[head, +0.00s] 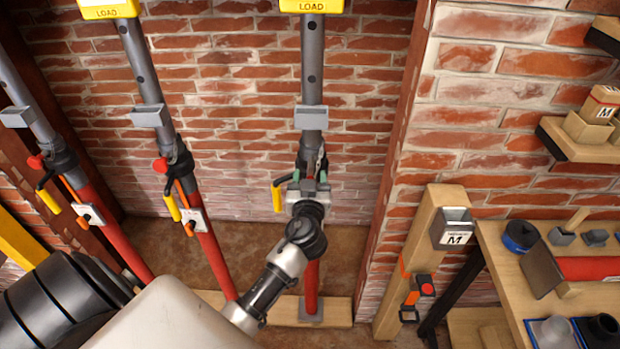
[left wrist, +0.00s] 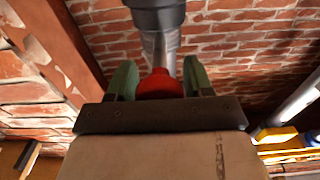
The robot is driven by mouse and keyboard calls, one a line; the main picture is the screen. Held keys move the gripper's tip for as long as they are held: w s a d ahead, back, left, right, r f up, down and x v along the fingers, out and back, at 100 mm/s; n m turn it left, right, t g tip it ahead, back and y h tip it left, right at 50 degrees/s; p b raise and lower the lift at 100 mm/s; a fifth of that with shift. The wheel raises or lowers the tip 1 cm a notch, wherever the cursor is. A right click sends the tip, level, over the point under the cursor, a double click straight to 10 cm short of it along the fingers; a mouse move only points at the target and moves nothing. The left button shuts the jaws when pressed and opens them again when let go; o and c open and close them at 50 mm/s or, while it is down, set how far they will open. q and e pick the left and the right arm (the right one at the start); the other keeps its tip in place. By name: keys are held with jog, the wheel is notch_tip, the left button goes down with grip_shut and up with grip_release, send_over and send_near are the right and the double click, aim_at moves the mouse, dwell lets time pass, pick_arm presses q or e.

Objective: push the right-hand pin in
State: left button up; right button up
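The right-hand prop (head: 313,80) is a grey tube with a red lower part, standing against the brick wall. My left gripper (head: 309,172) is at its collar, fingers pointing at the tube. In the left wrist view, a red pin knob (left wrist: 160,84) sits between the two green fingers of this gripper (left wrist: 160,80), with the grey tube (left wrist: 160,18) behind it. The fingers stand apart, one on each side of the knob; whether they press on it is unclear. The gripper hides this knob in the head view, and the pin's depth cannot be seen. My right gripper is not in view.
Two similar props, the middle one (head: 145,70) and the left one (head: 28,100), stand to the left with red knobs and yellow levers. A yellow lever (head: 277,197) hangs beside my gripper. A wooden post (head: 420,250) and a workbench (head: 505,270) with tools are at right.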

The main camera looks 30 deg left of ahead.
pick_arm(q)
grip_shut()
jog(key=b+x, duration=0.2)
jog(key=x, duration=0.1)
jog(key=shift+o, duration=1.7)
grip_release()
jog(key=shift+s, duration=0.1)
jog(key=b+v, duration=0.3)
jog(key=v, duration=0.7)
jog(key=shift+s+d+b, duration=0.25)
jog(key=shift+d+b, duration=0.05)
jog(key=shift+b, duration=0.05)
jog(key=shift+o, duration=0.2)
